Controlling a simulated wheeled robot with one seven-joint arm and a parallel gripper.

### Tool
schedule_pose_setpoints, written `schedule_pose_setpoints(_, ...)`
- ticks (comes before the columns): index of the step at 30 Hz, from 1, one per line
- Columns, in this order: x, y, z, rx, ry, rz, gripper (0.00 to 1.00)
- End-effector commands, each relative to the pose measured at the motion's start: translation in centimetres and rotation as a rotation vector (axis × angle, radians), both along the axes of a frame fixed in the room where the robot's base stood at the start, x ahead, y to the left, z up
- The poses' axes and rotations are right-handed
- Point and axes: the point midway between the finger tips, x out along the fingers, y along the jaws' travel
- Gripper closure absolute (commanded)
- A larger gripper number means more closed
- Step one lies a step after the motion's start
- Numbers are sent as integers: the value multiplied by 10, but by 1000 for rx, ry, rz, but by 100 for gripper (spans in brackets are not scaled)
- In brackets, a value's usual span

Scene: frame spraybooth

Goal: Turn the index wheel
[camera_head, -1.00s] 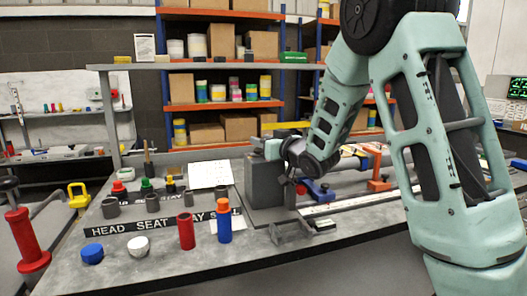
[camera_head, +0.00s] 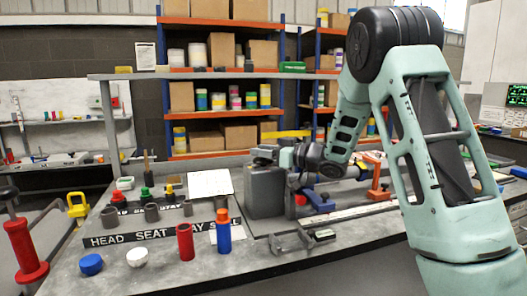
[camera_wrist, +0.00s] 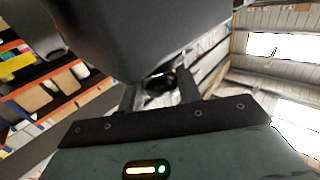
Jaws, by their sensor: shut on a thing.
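A dark grey block-shaped housing (camera_head: 264,192) stands on the bench in the head view, and its underside or side fills the top of the wrist view (camera_wrist: 135,35). My gripper (camera_head: 284,157) is at the upper right of this housing, mostly hidden by my own wrist. In the wrist view, my gripper's fingers (camera_wrist: 160,88) stand on either side of a small dark round part, which I take to be the index wheel (camera_wrist: 158,82). The gripper is shut on it. The wheel's rim and marks are hidden.
The bench (camera_head: 160,262) holds red, blue and white parts and several grey rings left of the housing. A grey bracket (camera_head: 290,242) lies in front. Blue and orange clamps (camera_head: 378,172) stand to the right. A red-handled post (camera_head: 25,250) is at the far left.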

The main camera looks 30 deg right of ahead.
Motion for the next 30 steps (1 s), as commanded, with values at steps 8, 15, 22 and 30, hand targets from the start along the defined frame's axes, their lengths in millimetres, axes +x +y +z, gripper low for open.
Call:
schedule_pose_setpoints(8,1,0,3,1,-8,-1,55)
schedule_pose_setpoints(15,1,0,2,0,-4,-1,47)
schedule_pose_setpoints(22,-10,-6,1,1,-3,-3,47)
schedule_pose_setpoints(30,-59,-34,1,0,-4,-6,47)
